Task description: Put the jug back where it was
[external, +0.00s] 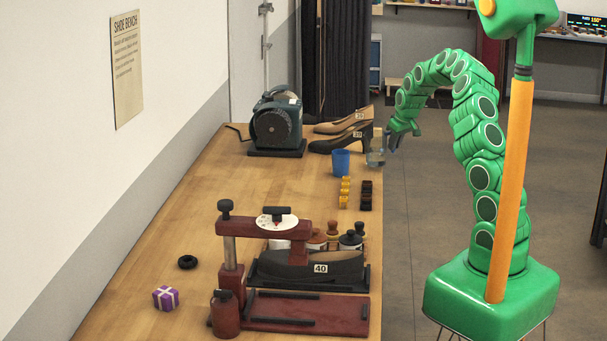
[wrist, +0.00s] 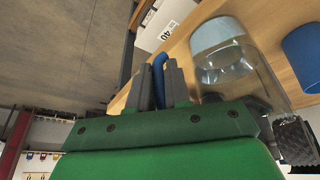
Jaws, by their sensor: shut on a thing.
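The jug (external: 376,155) is a clear, glassy vessel at the right edge of the bench, just right of the blue cup (external: 341,162). Whether its base touches the bench cannot be told. In the wrist view the jug (wrist: 242,72) is beside my fingers, with a pale blue-white part at one end. My gripper (external: 391,139) is shut on a blue strip, seemingly the jug's handle, between the dark fingers (wrist: 158,84). The blue cup also shows at the right edge of the wrist view (wrist: 304,58).
Behind are dark and tan heeled shoes (external: 340,141) and a grinder (external: 277,122). A red press (external: 290,312), a shoe marked 40 (external: 311,266) and bottles fill the near bench.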

